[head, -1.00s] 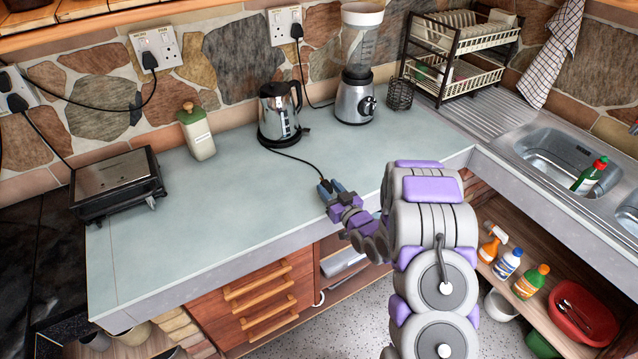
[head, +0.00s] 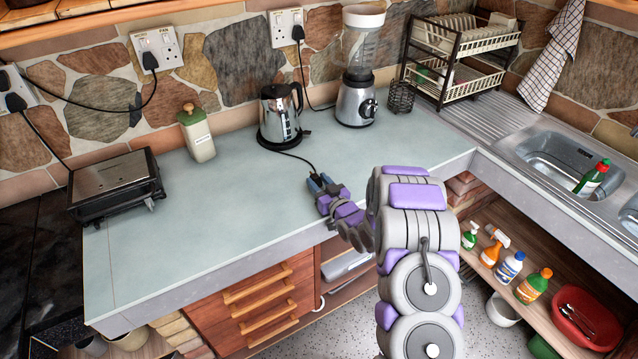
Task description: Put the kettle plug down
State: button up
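The steel and black kettle (head: 280,115) stands on the worktop (head: 215,225) near the stone wall. Its black cord (head: 297,156) runs forward over the worktop and ends between the fingertips of my gripper (head: 320,182). My gripper is low over the worktop in front of the kettle, with its fingers shut around the cord's end. The kettle plug is mostly hidden between the fingers. I cannot tell whether it touches the worktop.
A blender (head: 357,85) with a wire basket (head: 400,97) stands right of the kettle. A white-green canister (head: 197,134) and a grill (head: 116,184) stand left. Sockets (head: 158,48) are on the wall. A sink (head: 560,158) and dish rack (head: 455,62) are right. The front worktop is clear.

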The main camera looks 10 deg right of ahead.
jog(key=o, duration=0.5)
jog(key=shift+c, duration=0.2)
jog(key=p+v, duration=0.2)
jog(key=v, duration=1)
